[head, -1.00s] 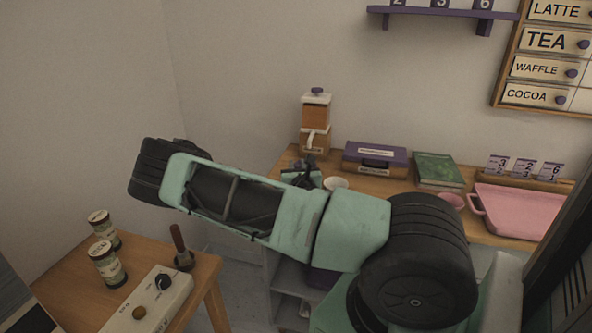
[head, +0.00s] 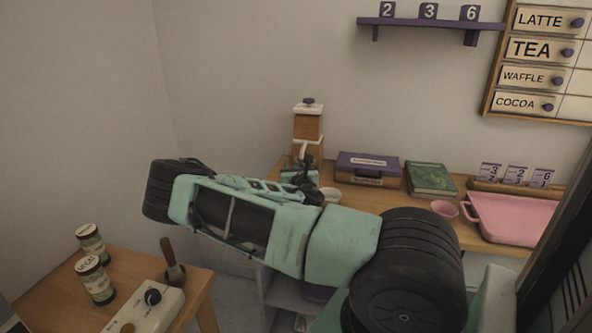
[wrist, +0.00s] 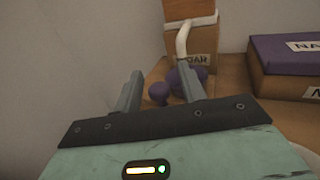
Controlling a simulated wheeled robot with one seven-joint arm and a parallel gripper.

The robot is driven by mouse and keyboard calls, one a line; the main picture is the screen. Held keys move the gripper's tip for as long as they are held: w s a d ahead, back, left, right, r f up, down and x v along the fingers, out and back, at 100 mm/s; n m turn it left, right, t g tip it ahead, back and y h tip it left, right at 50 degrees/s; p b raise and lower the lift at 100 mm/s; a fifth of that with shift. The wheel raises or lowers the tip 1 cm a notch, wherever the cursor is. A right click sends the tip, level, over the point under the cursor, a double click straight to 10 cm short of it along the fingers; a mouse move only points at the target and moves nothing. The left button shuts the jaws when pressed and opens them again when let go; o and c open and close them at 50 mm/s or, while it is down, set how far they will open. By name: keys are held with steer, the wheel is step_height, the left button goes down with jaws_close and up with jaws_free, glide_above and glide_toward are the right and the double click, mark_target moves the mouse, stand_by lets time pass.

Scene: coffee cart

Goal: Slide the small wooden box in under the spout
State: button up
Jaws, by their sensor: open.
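The dispenser (head: 308,127) stands at the back left corner of the counter, with a white lid, an orange hopper and a wooden lower part. In the wrist view its white curved spout (wrist: 183,40) comes down in front of a wooden face (wrist: 204,62) with a label ending in "GAR". My gripper (wrist: 160,75) is open and empty, its fingers pointing at the counter in front of the dispenser. A purple ball (wrist: 160,92) shows between the fingers, and a second purple shape is partly behind the right finger. I cannot make out a separate small wooden box.
A purple-lidded napkin box (head: 368,168) stands right of the dispenser, then a green book (head: 431,178), a pink cup (head: 445,209) and a pink tray (head: 510,217). A white bowl (head: 329,195) sits close beside my gripper. Walls close in behind and left.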

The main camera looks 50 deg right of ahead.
steer(key=b+v, duration=0.2)
steer(key=v, duration=0.8)
steer(key=shift+s+a+f, duration=0.1)
steer(key=shift+s+a, duration=0.1)
steer(key=shift+a, duration=0.1)
steer(key=p+v, duration=0.1)
steer(key=v, duration=0.1)
steer(key=r+p+v, duration=0.1)
steer(key=v, duration=0.1)
steer(key=p+v, duration=0.2)
steer(key=p, duration=0.1)
steer(key=shift+s+a+f, duration=0.25)
steer(key=shift+s+f, duration=0.05)
steer(key=shift+f, duration=0.05)
